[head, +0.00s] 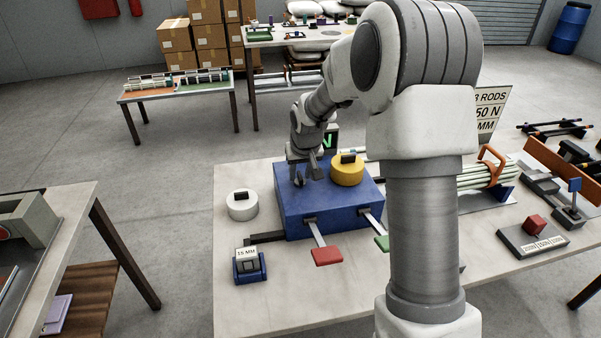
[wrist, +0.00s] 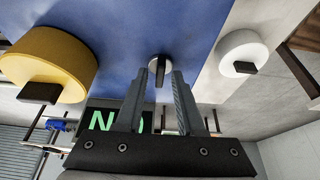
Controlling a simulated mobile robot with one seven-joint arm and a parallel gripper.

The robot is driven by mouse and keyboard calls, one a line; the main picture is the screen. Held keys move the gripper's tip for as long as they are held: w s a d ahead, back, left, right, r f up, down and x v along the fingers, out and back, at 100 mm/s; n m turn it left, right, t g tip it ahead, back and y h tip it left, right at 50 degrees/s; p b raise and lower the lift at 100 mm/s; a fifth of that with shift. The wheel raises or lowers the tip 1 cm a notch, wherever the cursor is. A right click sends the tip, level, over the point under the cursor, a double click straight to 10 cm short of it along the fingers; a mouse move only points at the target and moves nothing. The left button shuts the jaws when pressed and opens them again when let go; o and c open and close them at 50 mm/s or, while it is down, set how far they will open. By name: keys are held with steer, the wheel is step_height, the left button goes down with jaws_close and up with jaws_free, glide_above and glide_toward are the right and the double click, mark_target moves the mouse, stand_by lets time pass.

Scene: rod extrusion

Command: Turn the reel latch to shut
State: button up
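A blue box (head: 326,212) stands on the light table. In the wrist view, a small silver round knob with a dark bar (wrist: 160,67) sits on its blue face (wrist: 190,30); it looks like the reel latch. My gripper (head: 304,174) is over the box top, left of the yellow cylinder (head: 347,172). In the wrist view my gripper (wrist: 161,72) has its two fingers apart, with the knob showing between the tips. I cannot tell whether they touch it. In the head view my gripper largely hides the knob.
A white cylinder with a dark handle (head: 242,205) stands left of the box. A red paddle (head: 327,256) and a green paddle (head: 382,243) stick out in front. A small blue block labelled 15 MM (head: 248,265) is at front left. Rods (head: 485,175) lie to the right.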

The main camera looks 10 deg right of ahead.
jaws_close()
steer(key=shift+r+n, duration=0.1)
steer(key=shift+n, duration=0.2)
steer(key=shift+d+n+y+p, duration=0.15)
steer(key=shift+n+y+p, duration=0.35)
steer(key=shift+n+p, duration=0.4)
steer(key=n+p, duration=0.1)
steer(key=n, duration=0.1)
steer(key=n+y+p, duration=0.1)
steer(key=n, duration=0.1)
steer(key=shift+d+g+y+p, duration=0.1)
steer(key=shift+g+y+p, duration=0.2)
steer(key=shift+g+p, duration=0.1)
steer(key=n+p, duration=0.1)
steer(key=n, duration=0.2)
steer(key=n+g+y+p, duration=0.1)
steer(key=n, duration=0.1)
steer(key=shift+w+n+g, duration=0.2)
steer(key=shift+n+g, duration=0.1)
steer(key=shift+n, duration=0.1)
steer(key=n+g, duration=0.1)
steer(key=n, duration=0.1)
steer(key=n+g+p, duration=0.1)
steer(key=n, duration=0.2)
steer(key=shift+w+d+n+y, duration=0.1)
steer(key=shift+n+y, duration=0.2)
steer(key=shift+y, duration=0.1)
steer(key=shift+o, duration=0.8)
jaws_free()
